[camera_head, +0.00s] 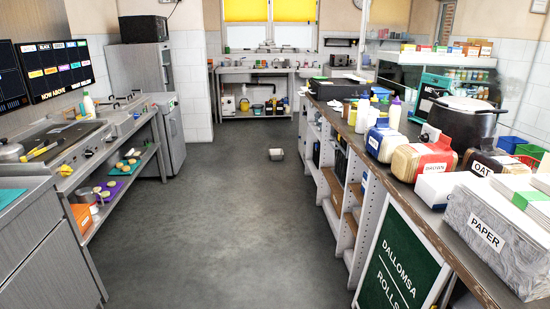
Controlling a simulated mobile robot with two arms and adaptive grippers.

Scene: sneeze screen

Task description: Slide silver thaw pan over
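Neither of my grippers is in view, and no arm shows. I cannot pick out a silver thaw pan with certainty. A silver round pot (11,151) sits at the far left on the steel counter (112,121), beside yellow-handled tools (46,149).
The grey floor (210,220) between the counters is otherwise open. The right counter carries a black cooker (465,120), bread packs (424,158), bottles (395,113) and a PAPER box (497,235). A sink unit (257,78) stands at the back under a yellow-blind window (270,10).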

